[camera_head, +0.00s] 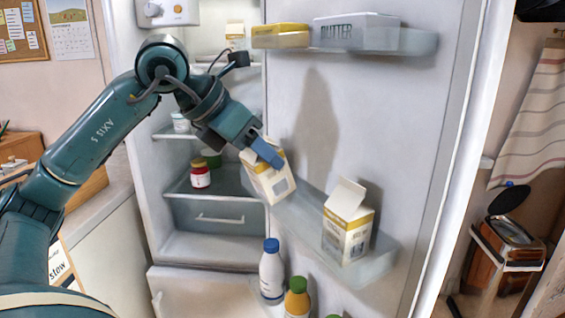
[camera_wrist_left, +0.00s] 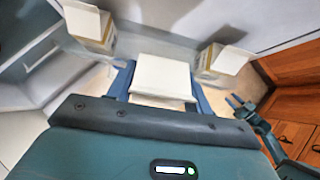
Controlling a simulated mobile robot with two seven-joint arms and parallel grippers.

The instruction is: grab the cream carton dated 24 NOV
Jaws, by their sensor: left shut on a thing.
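My left gripper (camera_head: 265,152) is shut on a white and yellow carton (camera_head: 272,184) at the left end of the lower fridge-door shelf. This carton is tilted; I cannot tell whether it touches the shelf. In the left wrist view the carton (camera_wrist_left: 162,76) sits between the blue fingers. A second carton (camera_head: 348,228) with a raised top flap stands to the right on that shelf. A third, partly hidden carton (camera_head: 235,36) is on an upper shelf inside the fridge. I cannot read a date on any carton. A teal forked part, apparently my right gripper (camera_wrist_left: 241,107), shows small in the wrist view.
A blue-capped bottle (camera_head: 271,275) and a green-capped bottle (camera_head: 297,300) stand below the held carton. A red jar (camera_head: 200,176) is inside the fridge.

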